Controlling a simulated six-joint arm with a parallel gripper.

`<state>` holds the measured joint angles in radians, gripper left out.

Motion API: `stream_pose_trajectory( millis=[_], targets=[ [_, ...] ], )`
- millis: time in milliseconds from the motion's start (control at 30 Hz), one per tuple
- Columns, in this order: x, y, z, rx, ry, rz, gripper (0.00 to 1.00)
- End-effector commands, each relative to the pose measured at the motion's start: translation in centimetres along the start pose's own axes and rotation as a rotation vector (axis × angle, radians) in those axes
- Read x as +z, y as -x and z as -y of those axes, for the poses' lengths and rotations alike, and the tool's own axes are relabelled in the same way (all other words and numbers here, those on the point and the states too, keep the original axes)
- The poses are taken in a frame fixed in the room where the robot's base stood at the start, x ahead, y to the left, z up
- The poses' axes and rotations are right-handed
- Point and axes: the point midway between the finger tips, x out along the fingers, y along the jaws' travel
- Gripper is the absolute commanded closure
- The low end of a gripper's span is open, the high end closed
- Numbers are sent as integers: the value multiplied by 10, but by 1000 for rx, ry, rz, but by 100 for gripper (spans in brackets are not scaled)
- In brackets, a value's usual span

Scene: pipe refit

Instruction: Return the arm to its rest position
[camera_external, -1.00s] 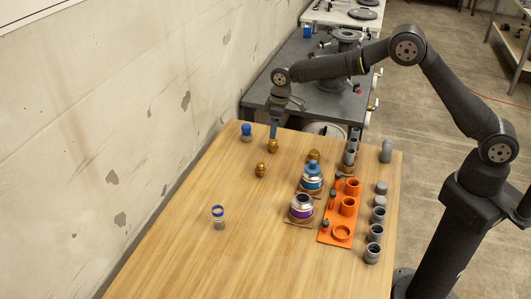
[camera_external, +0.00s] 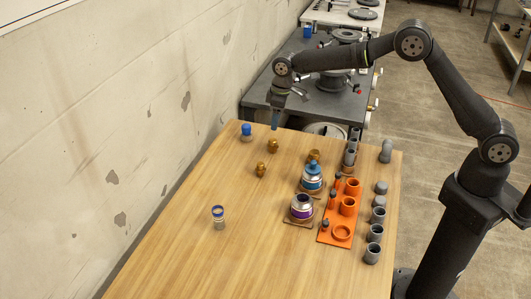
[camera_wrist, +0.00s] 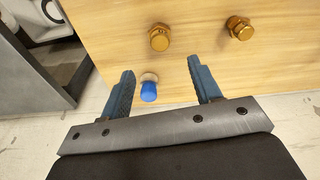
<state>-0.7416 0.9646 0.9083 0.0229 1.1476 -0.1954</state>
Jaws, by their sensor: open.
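My gripper (camera_external: 275,122) is above the far end of the wooden table (camera_external: 180,245) in the external view. In the wrist view its two blue fingers (camera_wrist: 162,85) are spread apart with nothing held between them. Two brass fittings, one farther back (camera_external: 273,146) and one nearer (camera_external: 261,169), stand on the table below the gripper. They also show in the wrist view, one at left (camera_wrist: 159,38) and one at right (camera_wrist: 239,28). A blue-topped part (camera_external: 246,131) stands near the table's far left corner and appears between the fingers in the wrist view (camera_wrist: 149,91), below them.
An orange tray (camera_external: 325,239) with orange and grey parts lies at the right. Two capped fittings, blue (camera_external: 312,178) and purple (camera_external: 302,207), stand beside it. Grey pipe pieces (camera_external: 374,243) line the right edge. A wall borders the left. The table's front left is mostly clear.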

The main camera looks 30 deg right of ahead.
Motion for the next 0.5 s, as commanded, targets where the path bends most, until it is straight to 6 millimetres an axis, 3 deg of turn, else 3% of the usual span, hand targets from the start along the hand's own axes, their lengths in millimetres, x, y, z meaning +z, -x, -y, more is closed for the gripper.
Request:
stream_pose_trajectory(
  millis=[500],
  targets=[
    [2, -104, 0, -1, 0, 5, 42]
  ],
)
